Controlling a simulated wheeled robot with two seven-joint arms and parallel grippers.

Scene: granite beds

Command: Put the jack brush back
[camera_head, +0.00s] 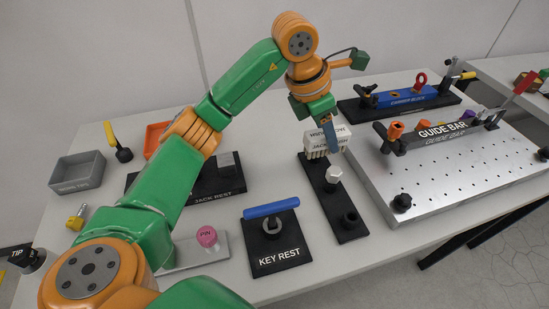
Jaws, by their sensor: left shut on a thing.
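My left gripper (326,122) points down from the end of the green and orange arm and is shut on the jack brush. The jack brush (318,143) is a pale block with white bristles below and dark lettering, only partly readable. It shows at the far end of a black stand (346,228); I cannot tell whether it touches the stand. The stand carries a white hexagonal piece (334,174) and a dark round socket (350,219). The fingers hide part of the brush. My right gripper is not in view.
The KEY REST (276,258) with a blue-handled key stands left of the stand. The metal plate with the GUIDE BAR (440,131) lies right. The JACK REST (213,186), a pink PIN (207,237) and a grey bin (78,172) are on the left.

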